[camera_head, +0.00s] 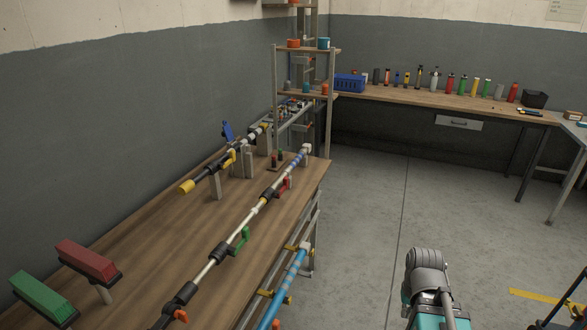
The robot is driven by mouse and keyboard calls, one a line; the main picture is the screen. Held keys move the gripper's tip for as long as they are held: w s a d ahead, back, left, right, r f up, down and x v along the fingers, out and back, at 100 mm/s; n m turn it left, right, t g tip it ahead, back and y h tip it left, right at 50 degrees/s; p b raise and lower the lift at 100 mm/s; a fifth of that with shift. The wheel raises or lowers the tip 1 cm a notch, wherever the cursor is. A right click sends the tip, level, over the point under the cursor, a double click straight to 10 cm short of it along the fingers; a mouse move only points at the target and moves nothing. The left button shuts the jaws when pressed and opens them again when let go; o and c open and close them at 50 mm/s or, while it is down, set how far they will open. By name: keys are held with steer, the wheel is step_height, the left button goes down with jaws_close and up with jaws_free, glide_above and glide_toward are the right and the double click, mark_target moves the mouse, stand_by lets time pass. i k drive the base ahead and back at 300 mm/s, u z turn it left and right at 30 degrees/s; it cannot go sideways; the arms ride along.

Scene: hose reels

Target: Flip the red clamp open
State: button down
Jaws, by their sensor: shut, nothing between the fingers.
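A small red clamp (285,185) sits at a dark joint on the long white-and-blue pipe over the wooden bench, towards the far end. Its lever appears to lie close along the pipe's right side; it is too small to tell whether it is open or shut. A green clamp (242,238) sits nearer on the same pipe, and an orange lever (180,315) is at its near end. My gripper is not in view.
The wooden bench (130,230) also holds red (87,261) and green (43,296) blocks on stands and a yellow-tipped hose assembly (210,173). A blue pipe (290,272) runs along its right side. A grey-and-teal unit (428,285) stands at lower right. The floor between is clear.

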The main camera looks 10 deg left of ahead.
mark_target(285, 185)
steer(key=i, duration=0.7)
steer(key=u, duration=1.35)
